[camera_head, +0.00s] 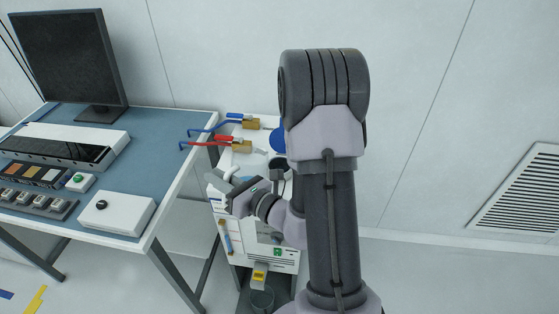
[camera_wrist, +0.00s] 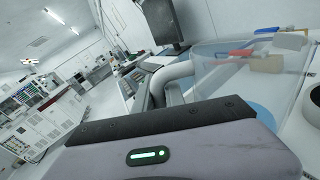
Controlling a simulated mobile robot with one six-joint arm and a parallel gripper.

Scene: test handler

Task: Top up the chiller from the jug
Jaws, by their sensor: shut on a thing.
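The chiller (camera_head: 225,222) is a white cabinet right of the desk, partly hidden by my arm. Red and blue handled valves with brass fittings stand on its top. A blue round thing (camera_head: 277,141) and a dark round thing beside it show there, half covered by my arm. My gripper (camera_head: 236,194) is over the chiller's front left part. In the wrist view the clear jug (camera_wrist: 222,62) is tilted, and my gripper (camera_wrist: 163,98) is shut on its pale handle (camera_wrist: 178,71). A blue patch shows at the jug's lower part; I cannot tell whether it is inside or behind.
The blue-topped desk (camera_head: 160,128) with a monitor (camera_head: 68,58), switch boxes and a white button box (camera_head: 116,215) stands close on the left. A container (camera_head: 262,301) sits low under a yellow-marked outlet (camera_head: 259,274). Floor on the right is clear; the wall is behind.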

